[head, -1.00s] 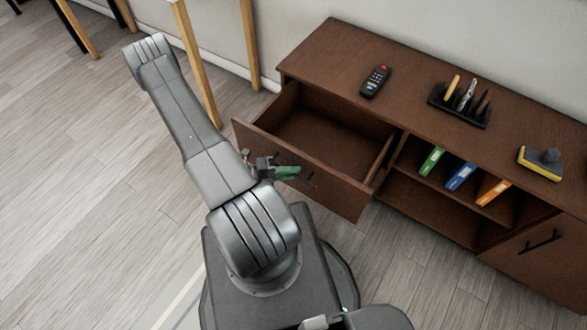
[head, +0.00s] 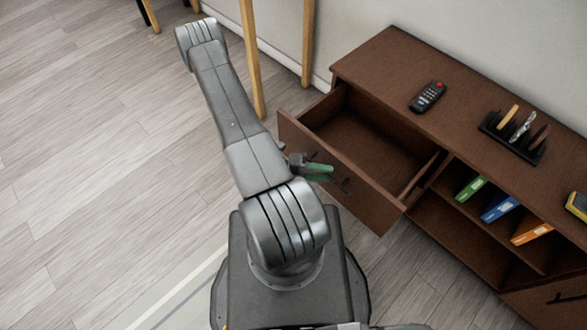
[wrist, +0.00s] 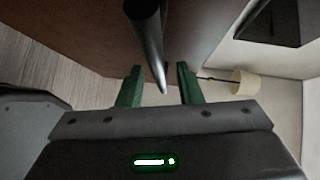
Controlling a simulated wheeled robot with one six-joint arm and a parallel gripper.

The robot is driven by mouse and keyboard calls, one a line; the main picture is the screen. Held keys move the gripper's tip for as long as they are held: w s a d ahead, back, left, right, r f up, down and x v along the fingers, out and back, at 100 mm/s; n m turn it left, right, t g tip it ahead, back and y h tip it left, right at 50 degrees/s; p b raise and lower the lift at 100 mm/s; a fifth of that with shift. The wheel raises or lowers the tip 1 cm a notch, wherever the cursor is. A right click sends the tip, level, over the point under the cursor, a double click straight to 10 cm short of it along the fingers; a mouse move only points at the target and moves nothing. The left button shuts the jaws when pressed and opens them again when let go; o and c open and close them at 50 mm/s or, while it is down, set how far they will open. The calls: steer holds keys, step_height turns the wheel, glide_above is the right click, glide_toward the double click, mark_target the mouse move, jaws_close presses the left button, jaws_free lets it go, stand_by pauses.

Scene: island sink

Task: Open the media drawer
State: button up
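The media drawer (head: 335,172) is pulled well out of the left end of the brown cabinet, and its inside is empty. Its dark bar handle (head: 340,184) is on the front panel, partly hidden by my gripper. My gripper (head: 324,173) has green fingers and is at the drawer front, beside the handle. In the wrist view my gripper (wrist: 160,78) shows its two fingers apart, and the handle (wrist: 147,40) runs into the gap between them from above. I cannot tell whether a finger touches the handle.
A remote (head: 427,97) and a black rack (head: 513,137) stand on the cabinet top (head: 390,62). Green, blue and orange books (head: 499,208) stand on the shelf to the right. Wooden legs (head: 250,60) are at the back left. The floor (head: 110,150) at left is clear.

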steer(key=w+a+r, duration=0.1)
steer(key=a, duration=1.1)
steer(key=shift+r, duration=0.3)
steer(key=d, duration=0.4)
steer(key=d+f, duration=0.1)
steer(key=d, duration=0.4)
steer(key=s+d, duration=0.1)
steer(key=d, duration=0.3)
steer(key=shift+s+d+f, duration=0.1)
steer(key=shift+d+f, duration=0.15)
steer(key=shift+f, duration=0.15)
